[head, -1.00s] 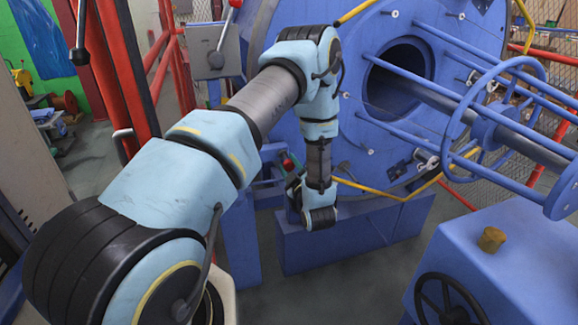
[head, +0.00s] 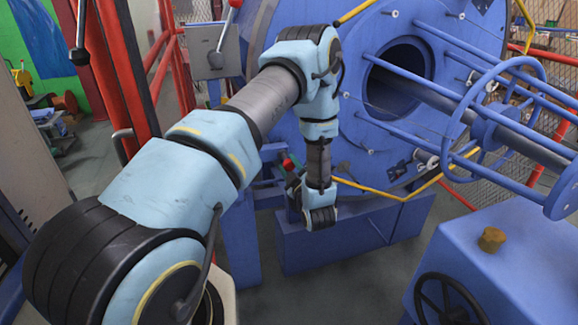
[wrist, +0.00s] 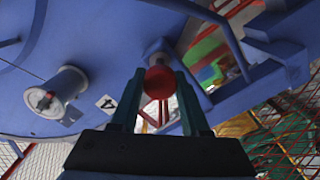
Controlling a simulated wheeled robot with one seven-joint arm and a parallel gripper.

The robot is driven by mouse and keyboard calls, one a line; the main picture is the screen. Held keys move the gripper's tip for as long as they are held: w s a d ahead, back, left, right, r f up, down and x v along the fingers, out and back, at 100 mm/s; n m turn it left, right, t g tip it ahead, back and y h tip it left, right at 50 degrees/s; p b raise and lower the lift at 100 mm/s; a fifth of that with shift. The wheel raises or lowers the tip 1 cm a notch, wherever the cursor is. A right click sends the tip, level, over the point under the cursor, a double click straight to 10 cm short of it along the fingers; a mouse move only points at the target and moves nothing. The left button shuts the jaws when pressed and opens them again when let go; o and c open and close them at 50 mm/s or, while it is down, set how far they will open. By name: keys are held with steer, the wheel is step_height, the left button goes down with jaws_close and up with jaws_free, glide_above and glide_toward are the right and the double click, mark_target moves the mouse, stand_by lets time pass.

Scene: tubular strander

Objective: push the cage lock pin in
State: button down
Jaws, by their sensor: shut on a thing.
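The cage lock pin shows a round red knob (wrist: 160,80) in the wrist view, with a grey collar (wrist: 156,50) behind it at the blue machine. The knob lies between the two fingers of my gripper (wrist: 158,92), which is shut on it. In the head view a small red end (head: 289,163) shows just left of my wrist, and my gripper (head: 293,182) is mostly hidden behind the wrist. How deep the pin sits cannot be told. The big blue cage disc (head: 345,150) stands right behind my arm.
A blue bracket (wrist: 270,55) stands right of the knob in the wrist view. A spool-like fitting (wrist: 62,92) juts from the disc at left. In the head view, blue rods and a ring (head: 462,130) reach out at right, above a blue housing (head: 505,265). Red posts (head: 120,70) stand left.

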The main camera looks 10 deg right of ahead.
steer(key=w+b, duration=0.2)
steer(key=w, duration=0.1)
steer(key=shift+w+a+f, duration=0.1)
steer(key=shift+w+a, duration=0.1)
stand_by(0.3)
steer(key=shift+c, duration=1.9)
jaws_free()
steer(key=b, duration=0.3)
glide_toward(286, 159)
steer(key=shift+w+d+f, duration=0.2)
steer(key=shift+w+f, duration=0.5)
steer(key=shift+f, duration=0.15)
